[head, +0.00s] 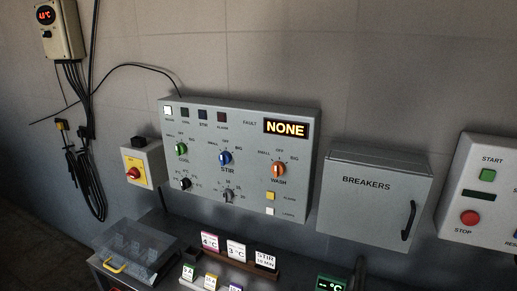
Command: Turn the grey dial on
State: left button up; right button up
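The grey dial (228,196) is on the lower middle of the grey control panel (310,150), below the blue STIR dial (225,158). Small markings surround it, too small to read fully. I cannot clearly tell which mark its pointer is on. The panel's display (286,128) reads NONE. Neither of my grippers is in view.
The panel also carries a green dial (181,149), an orange WASH dial (279,169) and a black dial (185,184). A red-knob box (155,163) is left, a BREAKERS box (375,205) right. Below are a clear lidded box (135,248) and label cards (236,250).

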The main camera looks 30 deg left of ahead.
aim_at(227, 194)
jog(key=u, duration=1.2)
